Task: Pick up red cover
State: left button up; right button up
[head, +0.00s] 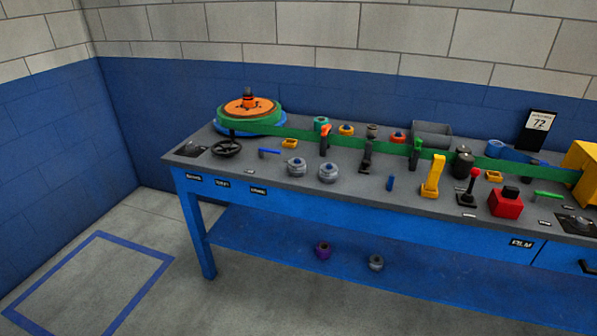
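No object is clearly marked as the red cover. A red block with a black top (506,204) sits near the front edge of the workbench, right of centre. A small orange-red round piece (398,137) sits farther back on the bench, behind the green strip. A black lever with a red knob (469,188) stands left of the red block. I cannot tell which of these, if any, is the cover. Neither of my grippers is in view.
The blue workbench (340,208) has a grey top crowded with valves, handles and a yellow lever (433,176). A green strip runs from the orange-topped reel (249,108) toward a yellow block (583,170). A purple piece (323,250) lies on the lower shelf. The left floor is clear.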

aim_at(506, 203)
jog(key=z, duration=1.25)
